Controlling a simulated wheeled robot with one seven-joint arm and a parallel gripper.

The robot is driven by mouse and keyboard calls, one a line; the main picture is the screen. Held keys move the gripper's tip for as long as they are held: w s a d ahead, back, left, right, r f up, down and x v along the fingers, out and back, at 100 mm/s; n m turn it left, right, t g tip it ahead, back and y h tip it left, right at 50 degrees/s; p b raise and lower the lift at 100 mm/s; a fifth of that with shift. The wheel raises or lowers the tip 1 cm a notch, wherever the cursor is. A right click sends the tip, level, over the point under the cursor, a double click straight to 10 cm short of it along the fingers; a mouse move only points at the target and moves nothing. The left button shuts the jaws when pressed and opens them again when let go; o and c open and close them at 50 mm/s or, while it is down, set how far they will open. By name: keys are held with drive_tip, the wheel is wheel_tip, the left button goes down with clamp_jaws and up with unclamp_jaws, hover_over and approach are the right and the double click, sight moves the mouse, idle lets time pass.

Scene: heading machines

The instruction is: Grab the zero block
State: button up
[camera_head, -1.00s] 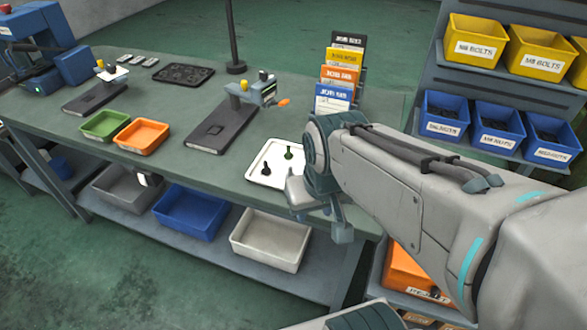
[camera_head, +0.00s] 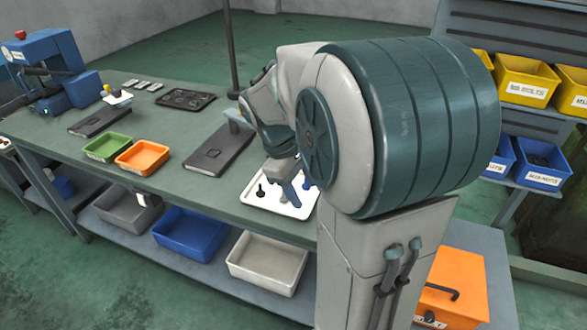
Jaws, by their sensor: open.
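I cannot tell for sure which thing is the zero block. Several small light grey blocks (camera_head: 143,86) lie in a row at the far left of the bench. A white tray (camera_head: 252,201) lies near the bench's front edge, with a dark upright piece (camera_head: 261,191) in its left part. My gripper (camera_head: 285,193) is open and points down over the tray, just right of the dark piece. Whether anything lies between its fingers is unclear. A small blue piece (camera_head: 306,183) shows at the right, partly behind my arm. My arm hides the tray's back right part.
A dark plate (camera_head: 217,155) lies left of the tray. Orange (camera_head: 142,157) and green (camera_head: 107,147) trays stand further left. A black tray (camera_head: 180,98) lies behind, near a thin post (camera_head: 231,50). Bins fill the lower shelf. Yellow and blue bins stand on a rack at right.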

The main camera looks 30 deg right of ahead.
drive_tip(key=w+d+n+g, duration=0.1)
drive_tip(key=w+d+n, duration=0.1)
drive_tip(key=d, duration=0.5)
drive_tip(key=x, duration=1.4)
drive_tip(key=shift+w, duration=0.15)
clamp_jaws()
